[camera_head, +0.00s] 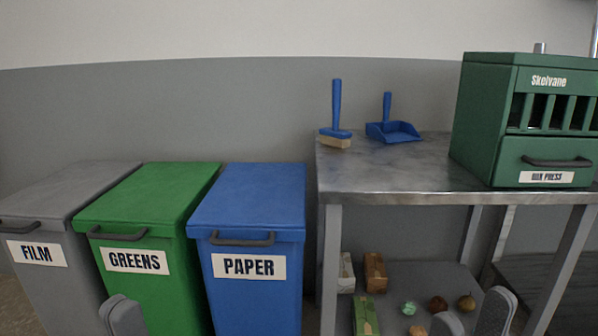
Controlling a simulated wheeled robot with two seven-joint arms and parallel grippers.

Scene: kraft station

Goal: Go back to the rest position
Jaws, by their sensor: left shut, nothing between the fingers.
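My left gripper (123,316) shows at the bottom edge, in front of the green GREENS bin. Its fingers are together, with nothing between them. My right gripper (472,318) shows at the bottom edge, in front of the lower shelf of the metal table. Its two fingers stand apart and I see nothing held between them. Only the finger ends of both grippers are in view; the rest is below the frame.
Lidded bins stand at left: grey FILM (36,254), green GREENS (140,262) and blue PAPER (250,266). The metal table (400,183) carries a blue brush (337,112), a blue dustpan (393,130) and a green press (490,120). Small items lie on its lower shelf (430,275).

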